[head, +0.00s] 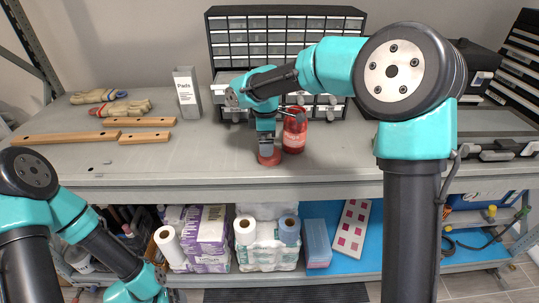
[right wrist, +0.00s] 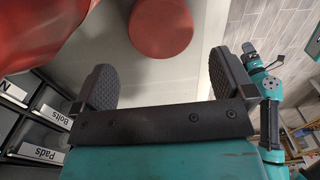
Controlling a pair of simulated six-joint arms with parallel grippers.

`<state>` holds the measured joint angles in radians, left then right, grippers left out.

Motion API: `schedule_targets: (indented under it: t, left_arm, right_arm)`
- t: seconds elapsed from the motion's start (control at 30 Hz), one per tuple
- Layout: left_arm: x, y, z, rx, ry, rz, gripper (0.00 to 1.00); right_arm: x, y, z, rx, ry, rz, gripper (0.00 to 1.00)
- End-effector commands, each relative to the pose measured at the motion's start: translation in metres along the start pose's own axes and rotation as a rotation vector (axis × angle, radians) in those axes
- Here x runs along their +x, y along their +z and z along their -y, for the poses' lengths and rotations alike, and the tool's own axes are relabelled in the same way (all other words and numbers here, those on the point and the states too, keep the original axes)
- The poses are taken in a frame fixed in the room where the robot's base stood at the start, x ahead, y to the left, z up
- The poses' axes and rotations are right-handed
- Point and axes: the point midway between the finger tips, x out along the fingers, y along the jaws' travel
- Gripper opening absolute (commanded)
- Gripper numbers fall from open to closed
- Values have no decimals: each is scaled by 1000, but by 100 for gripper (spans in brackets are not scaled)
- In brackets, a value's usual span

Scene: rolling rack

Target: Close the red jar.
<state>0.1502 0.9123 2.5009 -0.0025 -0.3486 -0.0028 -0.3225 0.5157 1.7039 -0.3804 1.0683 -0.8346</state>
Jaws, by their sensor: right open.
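The red jar (head: 294,137) stands upright at the middle of the worktop, in front of the drawer cabinet; its top is partly hidden by my right arm. It also fills the upper left corner of the right wrist view (right wrist: 35,30). A round red lid (head: 269,157) lies on the worktop, just left of and nearer than the jar. In the right wrist view the lid (right wrist: 160,27) is beyond the fingertips, apart from them. My right gripper (head: 267,145) is open and empty, pointing down over the lid. My left arm hangs low at the left; its fingers do not show.
Behind stand a small drawer cabinet (head: 285,25) and labelled bins. At the left are a grey Pads box (head: 187,95), work gloves (head: 120,108) and wooden bars (head: 65,137). The worktop left of the lid is clear. Paper rolls and boxes fill the shelf below.

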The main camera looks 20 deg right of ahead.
Motion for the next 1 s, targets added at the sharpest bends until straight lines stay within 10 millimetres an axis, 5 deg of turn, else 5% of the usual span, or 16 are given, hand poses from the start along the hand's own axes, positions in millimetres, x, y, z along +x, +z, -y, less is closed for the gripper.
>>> schedule_targets:
  t: [0.33, 0.7, 1.0]
  left_arm:
    - [0, 0, 0, 0, 0, 0, 100]
    - [0, 0, 0, 0, 0, 0, 100]
    - [0, 0, 0, 0, 0, 0, 100]
  right_arm:
    - [3, 0, 0, 0, -1, 0, 100]
    - [46, 0, 3, 0, -2, 1, 100]
    - [52, 0, 3, 0, -1, 0, 100]
